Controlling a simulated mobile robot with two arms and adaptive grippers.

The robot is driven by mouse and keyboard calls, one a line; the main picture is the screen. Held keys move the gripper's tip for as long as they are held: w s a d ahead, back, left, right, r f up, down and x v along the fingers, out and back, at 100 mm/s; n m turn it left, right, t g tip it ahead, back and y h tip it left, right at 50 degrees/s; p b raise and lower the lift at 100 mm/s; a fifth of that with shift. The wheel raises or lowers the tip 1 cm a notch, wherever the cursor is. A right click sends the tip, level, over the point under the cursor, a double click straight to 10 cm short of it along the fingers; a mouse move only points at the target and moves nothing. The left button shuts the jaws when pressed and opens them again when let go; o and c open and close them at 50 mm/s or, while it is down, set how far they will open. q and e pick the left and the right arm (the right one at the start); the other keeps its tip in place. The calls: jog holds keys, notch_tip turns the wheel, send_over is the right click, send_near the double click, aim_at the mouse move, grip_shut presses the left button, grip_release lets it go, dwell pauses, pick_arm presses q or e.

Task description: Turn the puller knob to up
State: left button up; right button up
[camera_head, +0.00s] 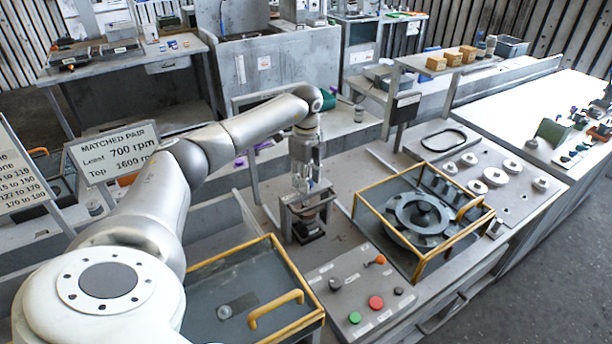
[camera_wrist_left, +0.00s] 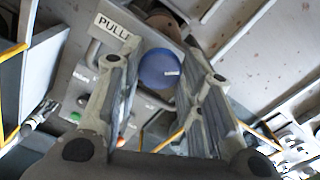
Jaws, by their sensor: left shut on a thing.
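The puller knob (camera_wrist_left: 158,68) is a round blue knob with a short white mark near its right side in the left wrist view. A plate (camera_wrist_left: 113,27) with the partly cut lettering "PULLE" lies beside it. My left gripper (camera_wrist_left: 162,85) has one finger on each side of the knob and is shut on it. In the head view my left gripper (camera_head: 309,182) points down over the small dark puller stand (camera_head: 307,220), and its fingers largely hide the knob there. My right gripper is in neither view.
A yellow-framed guard (camera_head: 452,245) around a round housing stands to the right. Another yellow-framed cover (camera_head: 290,262) is at the front left. A panel (camera_head: 340,298) with green and red buttons and an orange-tipped lever lies in front. A "MATCHED PAIR" sign (camera_head: 113,152) stands left.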

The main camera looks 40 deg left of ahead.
pick_arm(q)
jog(key=n+p, duration=0.1)
jog(key=n, duration=0.4)
jog(key=shift+r+n, duration=0.1)
jog(key=shift+n, duration=0.2)
jog(key=shift+n+p, duration=0.6)
jog(key=shift+n, duration=1.7)
jog(key=o, duration=1)
jog(key=shift+o, duration=0.2)
notch_tip(320, 180, up, 12)
jog(key=shift+d, duration=0.1)
